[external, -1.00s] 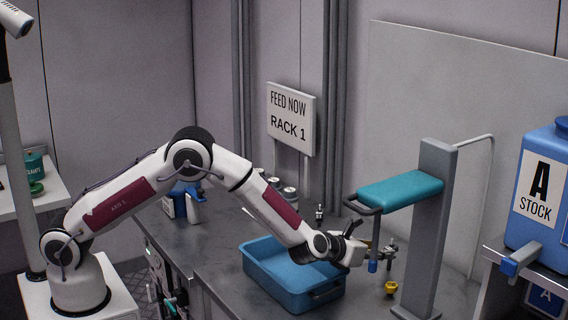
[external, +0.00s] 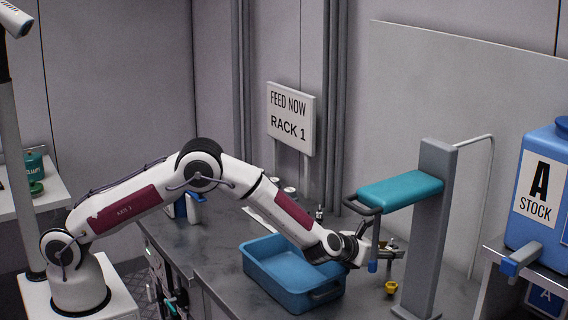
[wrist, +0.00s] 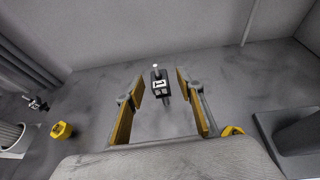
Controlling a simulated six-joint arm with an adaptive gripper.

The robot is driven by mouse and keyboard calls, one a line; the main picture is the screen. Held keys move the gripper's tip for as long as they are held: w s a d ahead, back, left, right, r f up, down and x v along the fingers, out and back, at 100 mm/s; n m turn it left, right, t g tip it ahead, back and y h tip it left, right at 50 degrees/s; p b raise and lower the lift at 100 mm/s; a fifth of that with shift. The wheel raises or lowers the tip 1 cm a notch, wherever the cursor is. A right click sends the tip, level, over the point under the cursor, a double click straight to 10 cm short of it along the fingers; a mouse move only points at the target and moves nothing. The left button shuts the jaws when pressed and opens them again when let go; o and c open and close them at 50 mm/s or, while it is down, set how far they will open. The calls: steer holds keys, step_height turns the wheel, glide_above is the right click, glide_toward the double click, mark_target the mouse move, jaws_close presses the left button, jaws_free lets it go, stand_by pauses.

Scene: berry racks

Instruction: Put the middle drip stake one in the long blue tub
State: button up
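The drip stake with a "1" label (wrist: 160,84), dark with a pale tip, stands between and beyond my fingers in the wrist view. In the external view its top (external: 392,243) shows beside my gripper. My gripper (wrist: 160,108) is open, its yellow-padded fingers to either side of the stake with gaps showing; I cannot tell how deep it is between them. Another dark stake (wrist: 38,103) is at the left, also seen on the bench behind the tub (external: 320,213). The long blue tub (external: 262,268) sits on the bench, left of and below my gripper, and looks empty.
A grey post with a teal padded arm (external: 400,190) stands close right of my gripper, with a blue-ended handle hanging by it. A yellow piece (external: 391,287) lies nearby. The "Rack 1" sign (external: 291,119) stands at the back.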

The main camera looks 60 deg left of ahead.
mark_target(391, 246)
steer(key=shift+x, duration=0.75)
steer(key=c, duration=0.9)
steer(key=shift+c, duration=0.4)
steer(key=shift+r, duration=5)
